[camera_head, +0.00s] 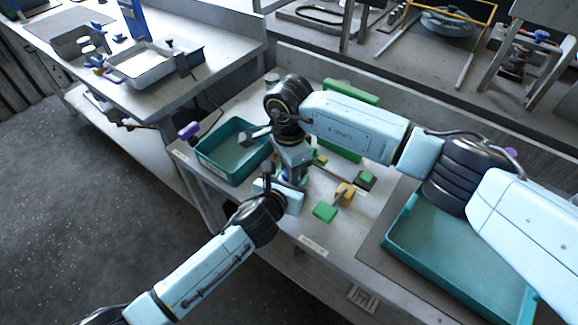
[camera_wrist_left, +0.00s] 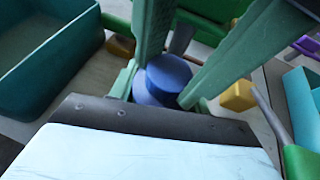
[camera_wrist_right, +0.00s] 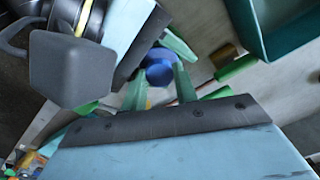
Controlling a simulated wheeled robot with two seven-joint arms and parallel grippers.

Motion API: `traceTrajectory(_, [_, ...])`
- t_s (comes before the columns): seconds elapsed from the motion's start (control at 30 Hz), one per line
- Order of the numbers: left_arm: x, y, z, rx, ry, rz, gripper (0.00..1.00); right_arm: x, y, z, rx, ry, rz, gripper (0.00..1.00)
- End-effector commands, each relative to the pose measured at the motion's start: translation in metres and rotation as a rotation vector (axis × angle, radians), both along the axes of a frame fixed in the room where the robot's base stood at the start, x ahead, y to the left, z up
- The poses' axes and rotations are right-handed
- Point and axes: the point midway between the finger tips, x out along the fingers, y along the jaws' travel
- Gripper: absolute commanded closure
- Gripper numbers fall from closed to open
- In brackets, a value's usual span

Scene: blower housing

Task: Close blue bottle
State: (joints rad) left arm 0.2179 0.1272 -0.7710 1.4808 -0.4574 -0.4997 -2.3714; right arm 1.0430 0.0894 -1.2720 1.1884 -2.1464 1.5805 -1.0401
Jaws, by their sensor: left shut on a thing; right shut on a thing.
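The blue bottle, with its blue cap (camera_wrist_left: 168,72) above a darker blue body (camera_wrist_left: 147,97), stands between my grippers in the left wrist view. My left gripper (camera_head: 290,188) comes in level from the front and is shut on the body. My right gripper (camera_head: 298,172) points down from above and is shut on the cap. Blue round parts of the bottle (camera_wrist_right: 158,72) show between the fingers in the right wrist view. In the head view the grippers mostly hide the bottle. Whether cap and body touch fully is unclear.
A teal bin (camera_head: 228,165) stands left of the grippers, and a larger teal tray (camera_head: 455,258) lies at the right. A green block (camera_head: 325,212) and a yellow-orange piece (camera_head: 345,193) lie close by on the table. A purple item (camera_head: 189,130) is at the left edge.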

Motion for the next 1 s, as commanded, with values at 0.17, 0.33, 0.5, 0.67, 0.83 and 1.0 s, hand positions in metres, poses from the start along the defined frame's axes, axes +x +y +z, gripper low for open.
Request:
traceTrajectory(0.17, [-0.001, -0.001, 0.000, -0.001, 0.001, -0.003, 1.00, 0.001, 0.001, 0.001, 0.003, -0.003, 0.001, 0.50])
traceTrajectory(0.33, [0.000, 0.000, 0.000, -0.001, 0.001, -0.001, 1.00, 0.000, 0.000, 0.000, 0.001, 0.000, 0.002, 0.49])
traceTrajectory(0.5, [0.000, 0.001, -0.001, 0.001, 0.001, 0.002, 1.00, 0.000, 0.000, 0.005, 0.000, 0.000, 0.003, 0.49])
traceTrajectory(0.67, [0.000, 0.001, -0.001, 0.002, 0.002, 0.003, 1.00, 0.000, 0.001, 0.025, 0.002, -0.001, 0.006, 0.49])
traceTrajectory(0.83, [0.000, 0.001, -0.001, 0.002, 0.002, 0.002, 1.00, 0.000, 0.001, 0.044, 0.001, 0.000, 0.004, 0.49])
traceTrajectory(1.0, [0.000, 0.000, -0.001, 0.001, 0.002, 0.001, 1.00, 0.000, 0.000, 0.045, 0.000, 0.001, 0.003, 0.49])
